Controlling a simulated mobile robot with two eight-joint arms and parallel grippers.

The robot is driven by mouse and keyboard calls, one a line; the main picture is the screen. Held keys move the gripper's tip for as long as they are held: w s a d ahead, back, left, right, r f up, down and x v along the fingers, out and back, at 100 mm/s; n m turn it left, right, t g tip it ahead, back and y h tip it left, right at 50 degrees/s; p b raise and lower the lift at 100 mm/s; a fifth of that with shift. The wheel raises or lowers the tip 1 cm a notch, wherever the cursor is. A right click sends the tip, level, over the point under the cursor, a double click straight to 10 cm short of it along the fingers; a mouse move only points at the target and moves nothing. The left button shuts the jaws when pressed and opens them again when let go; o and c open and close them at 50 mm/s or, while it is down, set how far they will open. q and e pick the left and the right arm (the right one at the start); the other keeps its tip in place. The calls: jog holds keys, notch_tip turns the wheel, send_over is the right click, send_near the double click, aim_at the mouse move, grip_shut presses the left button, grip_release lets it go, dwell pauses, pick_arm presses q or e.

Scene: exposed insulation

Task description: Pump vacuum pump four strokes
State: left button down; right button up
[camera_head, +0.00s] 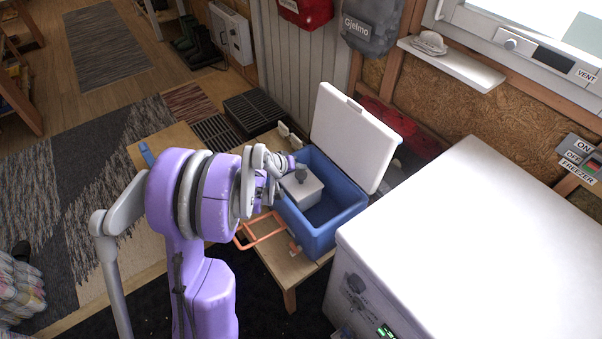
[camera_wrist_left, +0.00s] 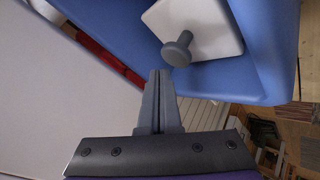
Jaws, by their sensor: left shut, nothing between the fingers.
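The vacuum pump shows as a grey knob (camera_head: 300,173) on a short stem, standing on a white block (camera_head: 303,190) inside a blue cooler box (camera_head: 320,236). In the left wrist view, the round knob (camera_wrist_left: 178,49) sits just past my fingertips, at the inner edge of the white block (camera_wrist_left: 205,25). My left gripper (camera_wrist_left: 160,76) is shut and empty, with its tips by the cooler's rim and apart from the knob. In the head view its wrist is beside the cooler's left side, and my purple arm hides the fingers. My right gripper is out of view.
The cooler's white lid (camera_head: 352,135) stands open behind it. The cooler rests on a wooden bench (camera_head: 290,277), with an orange handle (camera_head: 263,232) at its front left. A large white freezer (camera_head: 480,235) stands close on the right. A white shelf (camera_head: 455,65) is on the wall.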

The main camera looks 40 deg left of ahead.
aim_at(300, 176)
pick_arm(q)
jog(key=shift+w+r+p, duration=0.1)
jog(key=shift+r+p, duration=1.1)
jog(key=shift+r, duration=1.2)
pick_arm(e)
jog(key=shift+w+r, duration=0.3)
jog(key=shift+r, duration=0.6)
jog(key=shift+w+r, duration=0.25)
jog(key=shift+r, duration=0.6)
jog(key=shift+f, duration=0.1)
